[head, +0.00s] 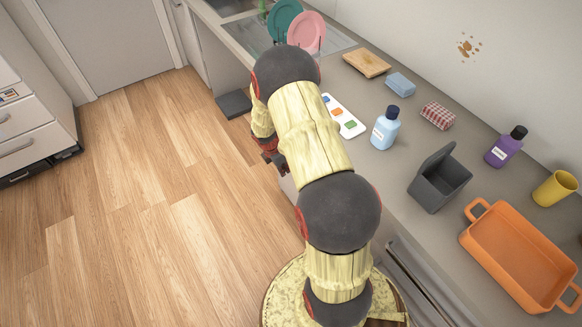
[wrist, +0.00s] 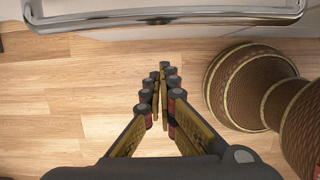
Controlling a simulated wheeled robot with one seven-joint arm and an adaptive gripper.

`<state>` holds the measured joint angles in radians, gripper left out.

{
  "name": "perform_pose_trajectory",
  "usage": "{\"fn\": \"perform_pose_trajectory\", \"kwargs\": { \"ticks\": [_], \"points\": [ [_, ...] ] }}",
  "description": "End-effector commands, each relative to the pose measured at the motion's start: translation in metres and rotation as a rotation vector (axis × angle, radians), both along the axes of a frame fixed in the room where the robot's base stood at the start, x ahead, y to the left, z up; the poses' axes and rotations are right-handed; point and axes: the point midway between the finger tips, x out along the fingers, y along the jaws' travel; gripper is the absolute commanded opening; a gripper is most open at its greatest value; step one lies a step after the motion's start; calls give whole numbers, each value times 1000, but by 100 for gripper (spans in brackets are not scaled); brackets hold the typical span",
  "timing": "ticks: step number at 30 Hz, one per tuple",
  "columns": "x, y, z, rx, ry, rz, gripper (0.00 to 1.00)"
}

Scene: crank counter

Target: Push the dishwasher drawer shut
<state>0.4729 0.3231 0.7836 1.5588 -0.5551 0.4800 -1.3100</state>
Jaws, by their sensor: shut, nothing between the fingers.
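In the wrist view a long metal handle bar (wrist: 165,17) runs across the top on a pale front, which I take to be the dishwasher drawer; how far it stands out cannot be told. My gripper (wrist: 163,85) is shut and empty, with its fingers over the wood floor, apart from the bar in the picture. In the head view my gripper (head: 270,161) is partly hidden by my arm, on the floor side of the counter. A pale front (head: 287,187) shows just below it, mostly hidden behind my arm.
The counter (head: 395,165) carries a blue bottle (head: 386,128), a grey open bin (head: 440,180), an orange tray (head: 510,250) and a purple bottle (head: 506,147). A dark flat object (head: 234,104) sits low beside the counter. The wood floor (head: 150,200) at left is clear.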

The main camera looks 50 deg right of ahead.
Motion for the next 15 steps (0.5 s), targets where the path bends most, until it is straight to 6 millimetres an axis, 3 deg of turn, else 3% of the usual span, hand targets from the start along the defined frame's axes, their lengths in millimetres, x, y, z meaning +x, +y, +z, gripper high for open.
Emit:
{"fn": "perform_pose_trajectory", "kwargs": {
  "ticks": [6,15],
  "points": [
    [3,10,44,0,-2,1,0],
    [5,21,86,0,-1,0,0]
  ]
}}
